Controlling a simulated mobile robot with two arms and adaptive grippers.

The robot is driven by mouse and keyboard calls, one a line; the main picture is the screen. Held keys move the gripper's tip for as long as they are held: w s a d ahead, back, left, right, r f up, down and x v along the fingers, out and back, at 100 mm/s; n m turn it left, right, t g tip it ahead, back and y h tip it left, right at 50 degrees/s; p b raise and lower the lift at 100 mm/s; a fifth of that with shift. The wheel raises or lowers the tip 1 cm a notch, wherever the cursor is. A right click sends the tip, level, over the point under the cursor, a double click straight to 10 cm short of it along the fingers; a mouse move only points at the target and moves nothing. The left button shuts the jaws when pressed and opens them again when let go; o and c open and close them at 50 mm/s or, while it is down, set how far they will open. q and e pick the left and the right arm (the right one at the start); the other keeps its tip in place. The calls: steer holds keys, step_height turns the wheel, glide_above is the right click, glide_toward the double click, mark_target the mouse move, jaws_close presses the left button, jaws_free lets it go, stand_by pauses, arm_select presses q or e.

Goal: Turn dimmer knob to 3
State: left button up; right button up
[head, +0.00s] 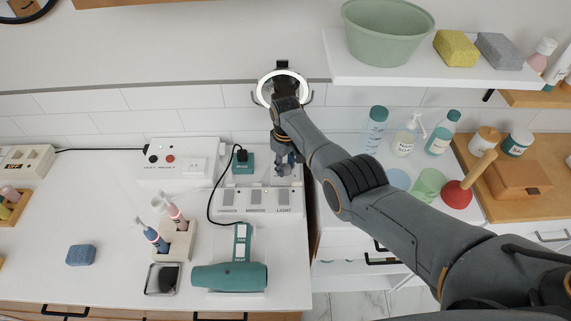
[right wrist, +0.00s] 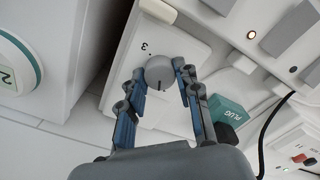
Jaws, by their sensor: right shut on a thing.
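The dimmer knob (right wrist: 158,74) is a round grey knob with a dark pointer line, on a white panel (right wrist: 122,80). Its pointer faces the lower side of the right wrist view, toward my palm. A "3" mark is printed just above it on the panel, away from the pointer. My right gripper (right wrist: 161,77) has its two fingers on either side of the knob, shut on it. In the head view my right gripper (head: 284,170) reaches down to the back of the switch panel (head: 258,211) and hides the knob. My left gripper is not in view.
A teal plug block (right wrist: 230,108) with a black cord sits right beside my right gripper. A teal hair dryer (head: 230,275) lies in front of the panel. A ring light (head: 265,90) stands behind my arm. Bottles and a plunger (head: 460,192) are at the right.

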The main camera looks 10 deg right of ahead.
steer(key=m, duration=0.7)
steer(key=shift+f, duration=0.1)
steer(key=m, duration=0.7)
steer(key=shift+s+m, duration=0.1)
steer(key=shift+m, duration=0.2)
steer(key=m, duration=0.3)
steer(key=shift+m, duration=0.3)
steer(key=m, duration=0.3)
steer(key=shift+m, duration=0.4)
steer(key=m, duration=0.6)
steer(key=shift+b, duration=0.35)
steer(key=shift+m, duration=0.4)
